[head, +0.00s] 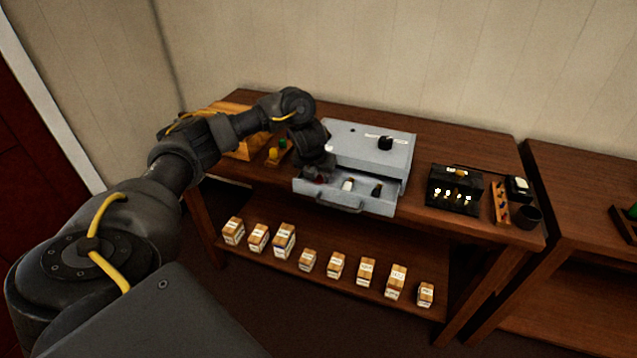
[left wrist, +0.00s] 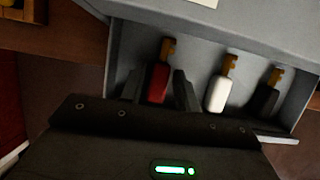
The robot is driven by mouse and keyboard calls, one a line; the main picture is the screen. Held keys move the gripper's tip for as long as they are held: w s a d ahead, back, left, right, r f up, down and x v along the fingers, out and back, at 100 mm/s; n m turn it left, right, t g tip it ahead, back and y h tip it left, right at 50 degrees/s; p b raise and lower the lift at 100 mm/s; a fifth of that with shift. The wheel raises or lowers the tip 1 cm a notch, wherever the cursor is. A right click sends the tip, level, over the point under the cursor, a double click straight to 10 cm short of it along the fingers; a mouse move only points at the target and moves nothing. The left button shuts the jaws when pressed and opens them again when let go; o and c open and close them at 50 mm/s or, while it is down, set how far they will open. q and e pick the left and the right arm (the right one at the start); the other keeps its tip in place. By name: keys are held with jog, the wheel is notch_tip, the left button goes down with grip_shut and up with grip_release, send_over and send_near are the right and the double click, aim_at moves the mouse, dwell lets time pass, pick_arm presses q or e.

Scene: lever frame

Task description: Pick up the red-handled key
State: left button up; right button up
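The red-handled key (left wrist: 158,82) lies in the open drawer (head: 374,205) of a grey metal box, its brass end pointing to the drawer's back. In the head view only a bit of red (head: 319,181) shows below my left gripper (head: 316,168). In the left wrist view my left gripper (left wrist: 160,92) has one finger on each side of the red handle; the fingers look spread, and I cannot tell whether either touches it. A white-handled key (left wrist: 217,92) and a black-handled key (left wrist: 264,98) lie to its right. My right gripper is not in view.
The grey box (head: 350,147) with a black knob stands on a wooden table (head: 455,135). A black box (head: 454,188) and a dark cup (head: 528,217) stand to the right. Several small labelled boxes (head: 336,265) line the lower shelf. The drawer walls lie close around my fingers.

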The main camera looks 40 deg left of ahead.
aim_at(319, 179)
pick_arm(q)
grip_shut()
jog(key=shift+r, duration=0.1)
jog(key=shift+w+r+p, duration=0.1)
jog(key=shift+r+p, duration=0.2)
jog(key=shift+r, duration=0.25)
notch_tip(319, 179, up, 3)
jog(key=shift+f+p, duration=0.2)
jog(key=shift+p, duration=0.35)
jog(key=s+r+p, duration=0.1)
jog(key=r, duration=0.1)
jog(key=s+d+r+p, duration=0.1)
jog(key=s+r, duration=0.1)
jog(key=s+d+r+p, duration=0.1)
jog(key=r, duration=0.1)
jog(key=shift+s+d+r+p, duration=0.1)
jog(key=shift+s+r+p, duration=0.05)
jog(key=shift+s+p, duration=0.25)
jog(key=s+d+r+p, duration=0.1)
jog(key=s+d, duration=0.3)
jog(key=s, duration=0.4)
jog(key=shift+r+p, duration=0.4)
jog(key=shift+r, duration=0.5)
